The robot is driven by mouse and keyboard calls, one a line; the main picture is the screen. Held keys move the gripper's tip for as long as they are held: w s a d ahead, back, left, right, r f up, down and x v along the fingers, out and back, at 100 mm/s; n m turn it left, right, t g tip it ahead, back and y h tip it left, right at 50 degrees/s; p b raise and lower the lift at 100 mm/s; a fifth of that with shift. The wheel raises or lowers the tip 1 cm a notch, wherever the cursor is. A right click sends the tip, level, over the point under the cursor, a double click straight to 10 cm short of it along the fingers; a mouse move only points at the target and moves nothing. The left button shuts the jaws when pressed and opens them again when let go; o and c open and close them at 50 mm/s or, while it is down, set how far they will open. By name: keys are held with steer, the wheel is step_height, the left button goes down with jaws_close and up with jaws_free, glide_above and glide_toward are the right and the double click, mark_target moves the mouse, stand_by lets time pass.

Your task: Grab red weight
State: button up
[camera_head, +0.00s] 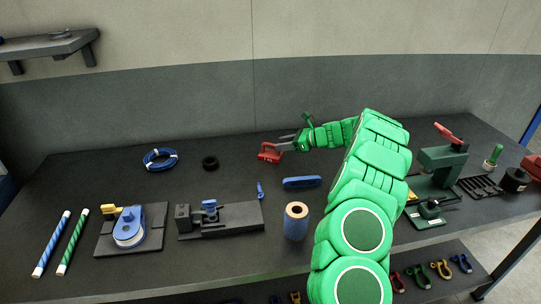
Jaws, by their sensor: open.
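A small red object (268,153), which looks like the red weight, sits on the dark workbench towards the back. My green arm reaches over the bench from the front. My gripper (281,142) points left, with its grey fingers apart and the lower one right by the red weight's upper right side. I cannot tell whether the finger touches it or whether part of the weight is between the fingers.
A blue bar (302,182) and a blue spool (296,222) stand nearer the front. Black tape (210,162) and a blue cable coil (160,159) lie left. A green press (441,168) stands right. A wall closes the back.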

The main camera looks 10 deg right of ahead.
mark_target(271, 151)
steer(key=shift+x, duration=3.8)
steer(key=shift+r, duration=0.1)
jaws_close()
